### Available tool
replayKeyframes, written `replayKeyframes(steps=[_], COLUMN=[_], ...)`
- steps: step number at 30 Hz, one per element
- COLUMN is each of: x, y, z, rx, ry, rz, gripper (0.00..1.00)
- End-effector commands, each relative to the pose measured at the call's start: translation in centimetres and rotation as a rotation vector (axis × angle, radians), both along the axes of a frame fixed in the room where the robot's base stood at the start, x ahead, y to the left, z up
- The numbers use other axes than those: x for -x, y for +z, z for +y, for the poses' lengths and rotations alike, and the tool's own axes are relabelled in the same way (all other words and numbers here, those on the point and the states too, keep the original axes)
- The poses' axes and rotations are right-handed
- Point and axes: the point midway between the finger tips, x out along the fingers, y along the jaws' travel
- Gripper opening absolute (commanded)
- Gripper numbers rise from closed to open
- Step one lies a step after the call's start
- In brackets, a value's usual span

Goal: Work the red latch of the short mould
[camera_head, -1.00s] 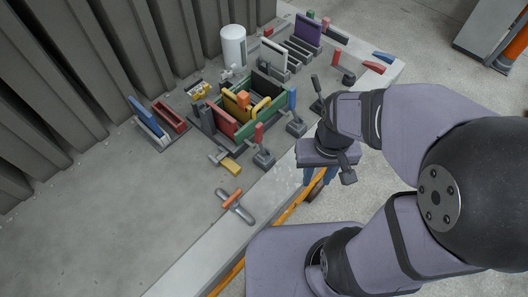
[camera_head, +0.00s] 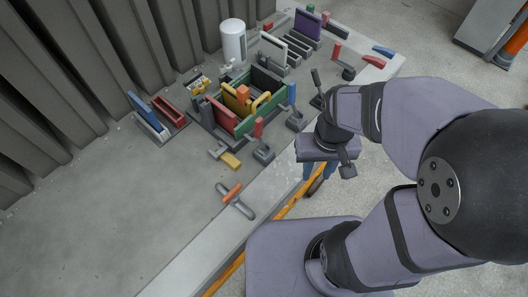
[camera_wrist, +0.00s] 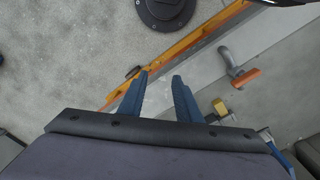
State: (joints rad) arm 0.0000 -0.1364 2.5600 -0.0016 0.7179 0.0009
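A mould with red, green and yellow panels (camera_head: 244,125) stands on the table. A red upright latch (camera_head: 259,127) on a grey base stands at its near right corner. Another red upright piece (camera_head: 336,50) stands on a grey base at the back right; I cannot tell for sure which belongs to the short mould. My gripper (camera_wrist: 160,80) is open and empty, its two blue fingers apart. In the head view it hangs beyond the table's right edge, right of the near red latch, and points down.
A blue upright lever (camera_head: 291,93) and a dark lever (camera_head: 316,79) stand near my gripper. A white cylinder (camera_head: 233,40) is behind the mould. An orange-handled tool (camera_head: 234,196) and a yellow block (camera_head: 230,161) lie in front. The table's left front is clear.

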Motion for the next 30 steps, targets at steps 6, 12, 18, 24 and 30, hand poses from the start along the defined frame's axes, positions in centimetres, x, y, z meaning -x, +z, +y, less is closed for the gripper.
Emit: replayKeyframes(steps=[6,12,18,24,30], x=[-0.6,-3.6,-8.2,-12.1,-15.1], y=[0.2,1.0,1.7,1.8,1.7], z=[0.2,1.4,4.1,7.7,11.4], rx=[0.001,0.006,0.016,0.025,0.065], ry=[0.024,0.143,0.353,0.573,0.728], rz=[0.013,0.073,0.188,0.314,0.388], gripper=[0.38,0.38,0.38,0.38,0.38])
